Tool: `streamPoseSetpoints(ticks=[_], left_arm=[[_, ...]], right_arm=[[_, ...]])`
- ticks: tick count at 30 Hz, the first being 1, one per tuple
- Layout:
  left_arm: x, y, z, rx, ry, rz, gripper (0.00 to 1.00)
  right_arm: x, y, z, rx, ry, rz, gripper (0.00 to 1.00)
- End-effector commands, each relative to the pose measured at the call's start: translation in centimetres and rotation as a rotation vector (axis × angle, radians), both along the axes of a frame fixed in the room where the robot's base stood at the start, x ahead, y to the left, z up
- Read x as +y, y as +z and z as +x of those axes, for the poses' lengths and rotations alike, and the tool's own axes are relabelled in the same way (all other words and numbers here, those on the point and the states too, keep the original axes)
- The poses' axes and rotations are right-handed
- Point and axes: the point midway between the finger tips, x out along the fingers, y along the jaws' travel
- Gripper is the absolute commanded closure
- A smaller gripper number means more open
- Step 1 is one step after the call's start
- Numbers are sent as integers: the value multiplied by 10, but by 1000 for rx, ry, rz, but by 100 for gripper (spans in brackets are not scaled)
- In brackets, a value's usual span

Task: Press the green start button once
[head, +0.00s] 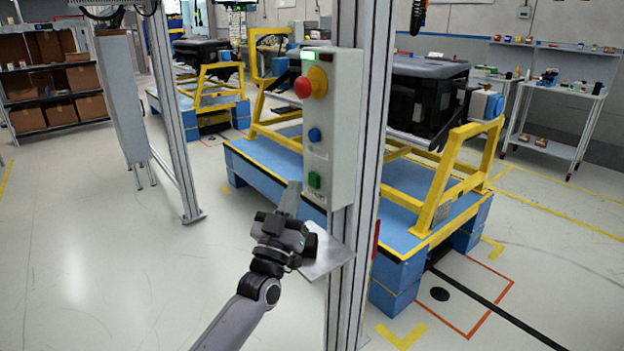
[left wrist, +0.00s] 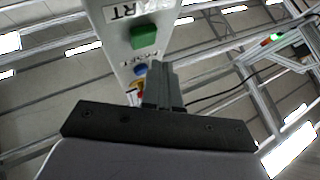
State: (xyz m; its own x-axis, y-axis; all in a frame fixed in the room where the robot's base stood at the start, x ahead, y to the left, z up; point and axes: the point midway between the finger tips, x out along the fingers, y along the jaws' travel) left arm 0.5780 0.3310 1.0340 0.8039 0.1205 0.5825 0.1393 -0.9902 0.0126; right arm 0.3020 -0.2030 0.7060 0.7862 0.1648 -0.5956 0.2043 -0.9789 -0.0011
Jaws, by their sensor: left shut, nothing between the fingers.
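The green start button (head: 314,180) is the lowest button on the front of a grey control box (head: 343,125) fixed to an upright post. It also shows near the top of the left wrist view (left wrist: 144,36), beside a label reading START. My left gripper (head: 292,190) is shut and empty, its fingers pointing up, just left of the green button in the head view. In the left wrist view its fingertips (left wrist: 160,68) appear just below and right of the button. A gap shows between them; I cannot tell its depth. My right gripper is out of view.
Above the green button are a blue button (head: 314,135) and a red emergency knob (head: 303,87) on a yellow base. The metal post (head: 368,200) stands close to my left gripper. Behind it is a blue platform (head: 400,240) with yellow frames. The floor at left is clear.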

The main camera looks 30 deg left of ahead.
Motion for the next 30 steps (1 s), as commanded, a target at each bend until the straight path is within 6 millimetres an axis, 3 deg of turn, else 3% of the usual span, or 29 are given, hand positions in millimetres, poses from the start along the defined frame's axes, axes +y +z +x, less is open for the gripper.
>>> streamPoseSetpoints(ticks=[12, 30], left_arm=[[15, 1, -35, 1, 0, 2, 100], [15, 1, -37, 0, 0, 0, 100]], right_arm=[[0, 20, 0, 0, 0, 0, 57], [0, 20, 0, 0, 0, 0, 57]])
